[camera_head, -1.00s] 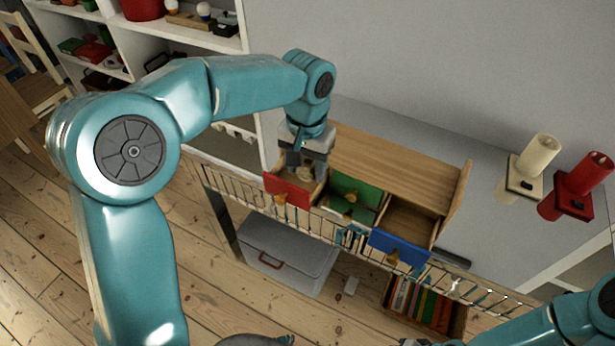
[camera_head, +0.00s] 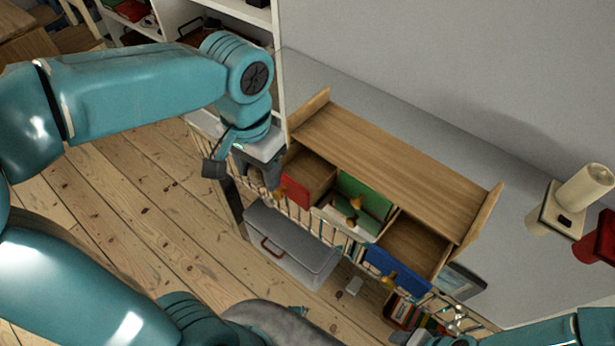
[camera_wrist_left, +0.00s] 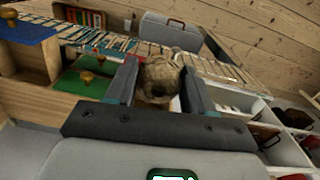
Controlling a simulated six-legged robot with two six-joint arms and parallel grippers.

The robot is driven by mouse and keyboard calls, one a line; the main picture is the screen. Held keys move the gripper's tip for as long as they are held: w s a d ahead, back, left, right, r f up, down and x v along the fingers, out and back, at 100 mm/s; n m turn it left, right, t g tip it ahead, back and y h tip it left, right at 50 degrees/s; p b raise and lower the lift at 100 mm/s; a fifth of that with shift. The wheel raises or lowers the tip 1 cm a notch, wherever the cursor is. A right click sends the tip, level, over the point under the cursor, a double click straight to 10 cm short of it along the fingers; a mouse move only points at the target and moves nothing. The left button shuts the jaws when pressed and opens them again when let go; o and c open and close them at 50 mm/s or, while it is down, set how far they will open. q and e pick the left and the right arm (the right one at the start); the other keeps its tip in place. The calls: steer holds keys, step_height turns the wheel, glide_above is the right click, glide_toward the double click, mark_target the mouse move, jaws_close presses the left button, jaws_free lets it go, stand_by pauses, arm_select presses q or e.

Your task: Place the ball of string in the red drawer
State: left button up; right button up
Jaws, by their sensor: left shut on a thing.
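My left gripper (camera_head: 262,185) is at the left end of the small wooden drawer cabinet (camera_head: 400,165), beside the red drawer (camera_head: 296,193). In the left wrist view the ball of string (camera_wrist_left: 160,76), tan and rough, sits between the fingers of my left gripper (camera_wrist_left: 162,88), which is shut on it. The ball is hidden in the head view. The red drawer is pulled open, and the part of its inside that shows looks bare. My right gripper (camera_head: 425,338) is only partly in view at the bottom edge; its fingers cannot be made out.
The green drawer (camera_head: 365,195) and the open blue drawer (camera_head: 398,268) sit to the right. A grey lidded box (camera_head: 290,240) stands below.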

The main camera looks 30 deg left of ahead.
arm_select(q)
steer(key=s+a+f+b, duration=0.1)
steer(key=s+f, duration=0.2)
steer(key=s, duration=0.7)
steer(key=t, duration=0.3)
glide_toward(305, 177)
steer(key=shift+b+x, duration=0.55)
steer(key=shift+x, duration=0.4)
steer(key=shift+w+a+f, duration=0.1)
steer(key=shift+w+f, duration=0.05)
steer(key=shift+w+x, duration=0.2)
steer(key=shift+x, duration=0.75)
steer(key=shift+w+r+g+p, duration=0.35)
steer(key=shift+g+p, duration=0.25)
steer(key=shift+p, duration=0.35)
steer(key=shift+w+f+g+p, duration=0.25)
steer(key=shift+g+p, duration=0.35)
steer(key=shift+g, duration=0.4)
steer(key=shift+s+f+b, duration=0.15)
steer(key=shift+f+b, duration=0.15)
steer(key=shift+f, duration=0.55)
arm_select(e)
steer(key=shift+w+f, duration=0.15)
